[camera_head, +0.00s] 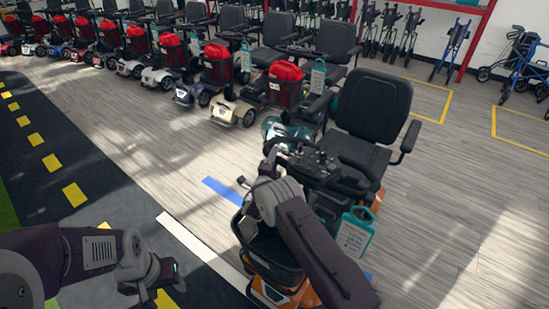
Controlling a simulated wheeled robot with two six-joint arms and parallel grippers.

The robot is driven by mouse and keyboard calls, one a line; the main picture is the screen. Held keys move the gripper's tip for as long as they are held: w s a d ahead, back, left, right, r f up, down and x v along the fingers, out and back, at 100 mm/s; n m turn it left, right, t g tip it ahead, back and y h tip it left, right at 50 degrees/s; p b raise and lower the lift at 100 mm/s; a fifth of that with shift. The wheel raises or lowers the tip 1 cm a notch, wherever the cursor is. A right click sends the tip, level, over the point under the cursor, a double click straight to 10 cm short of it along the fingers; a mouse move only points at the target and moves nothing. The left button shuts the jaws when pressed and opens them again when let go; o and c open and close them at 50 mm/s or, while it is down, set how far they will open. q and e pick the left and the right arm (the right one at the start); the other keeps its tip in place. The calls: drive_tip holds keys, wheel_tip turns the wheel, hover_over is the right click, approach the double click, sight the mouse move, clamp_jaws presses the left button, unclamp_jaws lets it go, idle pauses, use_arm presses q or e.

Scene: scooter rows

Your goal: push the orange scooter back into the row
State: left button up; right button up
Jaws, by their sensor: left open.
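The orange scooter (304,293) stands at the front, out ahead of the row. It has a black seat (372,107), a dark front basket (268,248) and a teal tag (355,236). It stands across a blue floor line (222,191), with its front toward the white line. My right arm reaches over its basket, and my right gripper (272,160) is at the handlebar area; its fingers are too hidden to tell their state or contact. My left gripper (168,274) is open and empty, left of the basket and apart from the scooter.
A row of scooters with red bags runs to the back left; a teal-fronted scooter (284,127) is closest. A white line (205,250) and a dark lane with yellow dashes (75,195) lie left. Walkers (452,50) and a red rack stand behind. Floor at right is clear.

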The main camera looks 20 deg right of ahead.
clamp_jaws()
drive_tip(key=shift+f, duration=0.1)
idle(1.1)
